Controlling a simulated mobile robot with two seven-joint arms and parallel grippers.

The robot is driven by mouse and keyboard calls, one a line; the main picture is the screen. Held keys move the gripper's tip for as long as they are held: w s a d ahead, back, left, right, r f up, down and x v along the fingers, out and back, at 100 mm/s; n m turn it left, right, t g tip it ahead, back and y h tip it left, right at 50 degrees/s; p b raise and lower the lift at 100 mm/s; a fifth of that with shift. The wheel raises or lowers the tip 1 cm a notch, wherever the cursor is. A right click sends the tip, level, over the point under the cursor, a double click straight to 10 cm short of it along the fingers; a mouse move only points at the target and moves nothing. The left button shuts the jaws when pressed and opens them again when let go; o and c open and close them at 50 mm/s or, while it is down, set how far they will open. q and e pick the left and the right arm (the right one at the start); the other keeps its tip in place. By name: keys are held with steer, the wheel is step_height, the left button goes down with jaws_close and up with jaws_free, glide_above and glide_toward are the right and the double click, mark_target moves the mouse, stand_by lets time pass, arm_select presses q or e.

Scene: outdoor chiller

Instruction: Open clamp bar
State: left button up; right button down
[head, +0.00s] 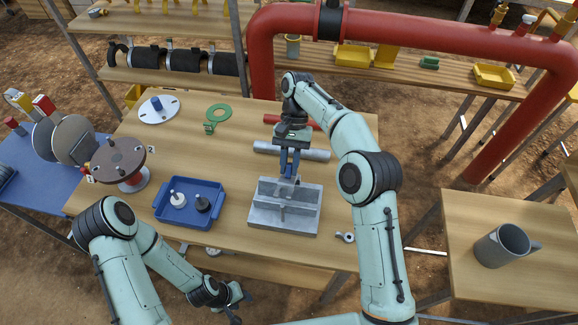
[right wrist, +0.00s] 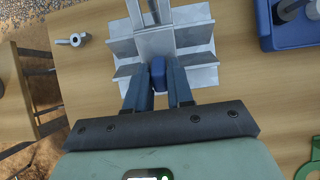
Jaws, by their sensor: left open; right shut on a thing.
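A grey metal clamp block (head: 268,217) with stepped grooves sits near the front middle of the wooden table. A grey clamp bar (right wrist: 154,42) lies across the top of the block in the right wrist view. Its blue end grip (right wrist: 158,74) sits between the fingers of my right gripper (right wrist: 157,90), which is shut on it at the block's far side. My left gripper (head: 243,302) is open and empty, low in front of the table. Part of the bar is hard to make out in the head view.
A blue tray (head: 178,218) with a white and a dark part stands left of the block. A grey pipe (head: 315,153) lies behind my right gripper. A small metal fitting (head: 345,237) lies right of the block. A grey jug (head: 497,248) stands on the right table.

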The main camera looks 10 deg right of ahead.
steer(key=shift+w+d+g, duration=0.1)
steer(key=shift+w+g, duration=0.1)
steer(key=shift+g, duration=0.2)
steer(key=c, duration=1.1)
jaws_free()
steer(key=shift+s, duration=0.1)
